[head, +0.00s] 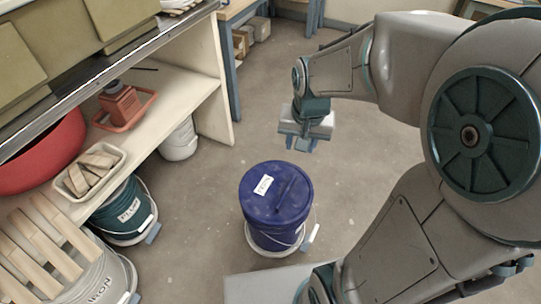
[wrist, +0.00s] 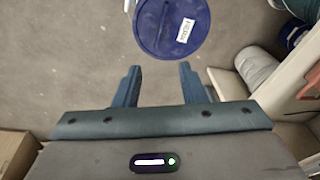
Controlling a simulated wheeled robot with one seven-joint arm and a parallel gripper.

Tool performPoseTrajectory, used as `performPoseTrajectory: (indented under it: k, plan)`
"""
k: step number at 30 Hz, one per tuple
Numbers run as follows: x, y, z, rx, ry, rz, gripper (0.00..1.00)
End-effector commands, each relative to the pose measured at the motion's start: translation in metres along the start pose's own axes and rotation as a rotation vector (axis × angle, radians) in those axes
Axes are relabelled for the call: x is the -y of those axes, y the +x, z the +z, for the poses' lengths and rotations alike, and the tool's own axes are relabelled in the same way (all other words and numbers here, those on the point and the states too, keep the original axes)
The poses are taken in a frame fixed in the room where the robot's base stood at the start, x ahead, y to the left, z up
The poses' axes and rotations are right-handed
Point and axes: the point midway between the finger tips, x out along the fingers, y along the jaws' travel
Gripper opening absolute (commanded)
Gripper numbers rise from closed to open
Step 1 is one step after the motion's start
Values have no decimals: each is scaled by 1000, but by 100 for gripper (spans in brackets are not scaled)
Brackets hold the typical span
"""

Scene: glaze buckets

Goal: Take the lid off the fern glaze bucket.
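A dark blue bucket (head: 275,232) stands upright on the open floor. Its round blue lid (head: 265,208) is on and has a raised bar and a white label. The lid also shows at the top of the wrist view (wrist: 158,32), partly cut off. I cannot read the label surely, so I cannot tell whether this is the fern bucket. A teal bucket (head: 118,216) with a label stands under the shelf at left, its top partly hidden. My gripper (head: 302,146) is above the floor beyond the blue bucket. Its fingers are apart and empty in the wrist view (wrist: 157,75).
The blue bucket sits in a pale wheeled base (head: 256,247). A white labelled bucket (head: 92,287) is at bottom left, and another white bucket (head: 180,142) is under the shelf (head: 190,90). A tray of wooden pieces (head: 68,184) overhangs the teal bucket. Floor around the blue bucket is clear.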

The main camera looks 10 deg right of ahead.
Motion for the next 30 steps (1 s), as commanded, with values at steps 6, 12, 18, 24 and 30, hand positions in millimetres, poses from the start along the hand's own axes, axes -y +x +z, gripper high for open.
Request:
performPoseTrajectory:
  k: [6,12,18,24,30]
  plan:
    - [8,131,-24,32,146,40,37]
    - [13,218,-41,37,254,81,37]
    - [15,259,-49,33,309,104,37]
    - [13,287,-49,35,321,111,37]
    - [9,327,-46,35,320,110,37]
